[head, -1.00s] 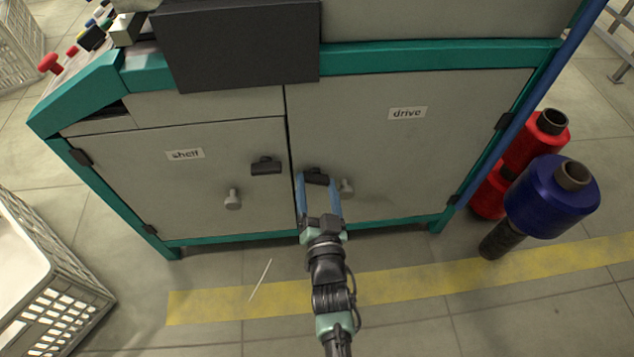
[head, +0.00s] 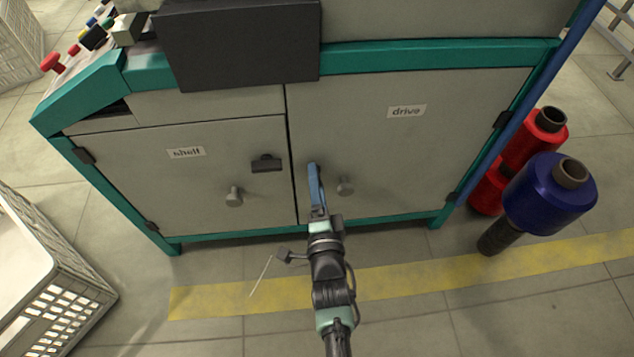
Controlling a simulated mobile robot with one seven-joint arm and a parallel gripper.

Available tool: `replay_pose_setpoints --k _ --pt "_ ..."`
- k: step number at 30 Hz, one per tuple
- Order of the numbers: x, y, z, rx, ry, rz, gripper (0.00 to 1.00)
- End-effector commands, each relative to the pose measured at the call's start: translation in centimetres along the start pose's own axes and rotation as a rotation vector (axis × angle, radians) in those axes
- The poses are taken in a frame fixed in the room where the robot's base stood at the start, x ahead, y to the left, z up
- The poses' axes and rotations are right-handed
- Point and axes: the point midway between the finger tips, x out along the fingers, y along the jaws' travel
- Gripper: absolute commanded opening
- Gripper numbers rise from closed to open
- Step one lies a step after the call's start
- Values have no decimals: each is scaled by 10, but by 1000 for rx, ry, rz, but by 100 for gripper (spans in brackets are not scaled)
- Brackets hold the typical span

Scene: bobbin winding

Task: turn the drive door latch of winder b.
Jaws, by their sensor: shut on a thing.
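The drive door (head: 420,160) of the winder is the grey right-hand door with a "drive" label (head: 406,111), and it looks closed. My gripper (head: 314,170) is at this door's left edge, with its blue fingers seen edge-on, one in front of the other. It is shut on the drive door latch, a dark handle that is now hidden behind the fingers. How far the latch is turned cannot be seen. A grey knob (head: 345,186) stands on the same door just right of the fingers.
A blue bobbin (head: 548,200) and red bobbins (head: 530,140) stand right of the winder. A white crate (head: 75,305) is at lower left. The floor in front is otherwise clear.

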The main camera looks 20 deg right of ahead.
Motion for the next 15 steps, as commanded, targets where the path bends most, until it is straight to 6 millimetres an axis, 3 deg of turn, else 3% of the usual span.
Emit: replay_pose_setpoints --k 15 --pt "0 0 0 214 1 -1 19"
